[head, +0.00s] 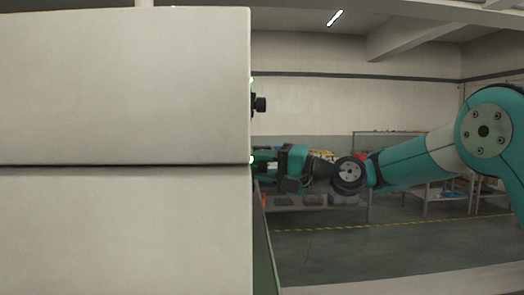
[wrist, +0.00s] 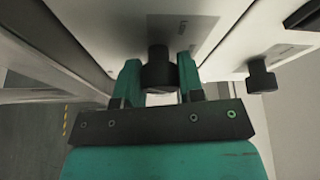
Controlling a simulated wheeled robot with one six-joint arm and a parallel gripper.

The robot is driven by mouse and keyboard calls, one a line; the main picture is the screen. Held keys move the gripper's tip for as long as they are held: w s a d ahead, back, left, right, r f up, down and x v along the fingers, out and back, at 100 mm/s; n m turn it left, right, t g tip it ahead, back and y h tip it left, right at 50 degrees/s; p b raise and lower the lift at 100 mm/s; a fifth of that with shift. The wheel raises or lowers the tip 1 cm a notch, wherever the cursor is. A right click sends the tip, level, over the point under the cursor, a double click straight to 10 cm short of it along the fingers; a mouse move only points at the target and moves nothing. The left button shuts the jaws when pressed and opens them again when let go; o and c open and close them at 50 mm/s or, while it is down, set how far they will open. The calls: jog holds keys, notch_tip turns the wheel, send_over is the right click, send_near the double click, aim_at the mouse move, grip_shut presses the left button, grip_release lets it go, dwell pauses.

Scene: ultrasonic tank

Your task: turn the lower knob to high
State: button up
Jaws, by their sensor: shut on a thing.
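My gripper (wrist: 159,70) is shut on the lower knob (wrist: 158,72), a short black cylinder on the pale front panel, with one green finger on each side of it. In the head view my gripper (head: 265,163) reaches the panel edge at the level of the lower unit, and the lower knob cannot be made out there. The upper knob (head: 260,104) sticks out of the panel above my gripper. It also shows in the wrist view (wrist: 260,76), to the right and free. I cannot read the lower knob's pointer or its setting.
The large pale tank housing (head: 125,230) fills the left half of the head view and hides most of the panel front. A grey label (wrist: 185,32) lies beside the lower knob. Shelves (head: 310,200) stand far back; the floor (head: 400,240) between looks clear.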

jog(key=shift+r+m+h+p, duration=0.1)
jog(key=shift+m+h+p, duration=0.3)
jog(key=shift+m+p, duration=0.7)
jog(key=o, duration=0.9)
